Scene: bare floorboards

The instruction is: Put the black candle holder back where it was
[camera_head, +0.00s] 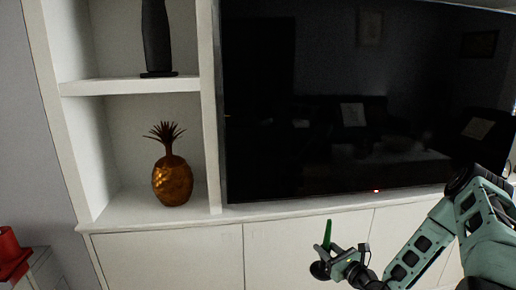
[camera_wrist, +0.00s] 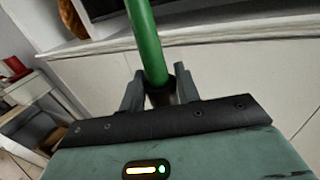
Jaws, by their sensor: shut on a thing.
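The black candle holder (camera_head: 320,270) is at the lower middle of the head view, with a green candle (camera_head: 327,236) standing slightly tilted in it. My gripper (camera_head: 342,262) is shut on the candle holder, in front of the white cabinet doors and below the ledge. In the wrist view the dark candle holder (camera_wrist: 161,95) sits between the two fingers of my gripper (camera_wrist: 160,90). The green candle (camera_wrist: 146,40) extends from it out of the top of that view. The holder's lower part is hidden there.
A white shelf unit (camera_head: 212,120) holds a golden pineapple ornament (camera_head: 172,183) below and a tall black object (camera_head: 156,38) above. A large dark television (camera_head: 330,110) stands above the ledge (camera_head: 300,207), whose front strip looks clear. A red object (camera_head: 10,250) sits at lower left.

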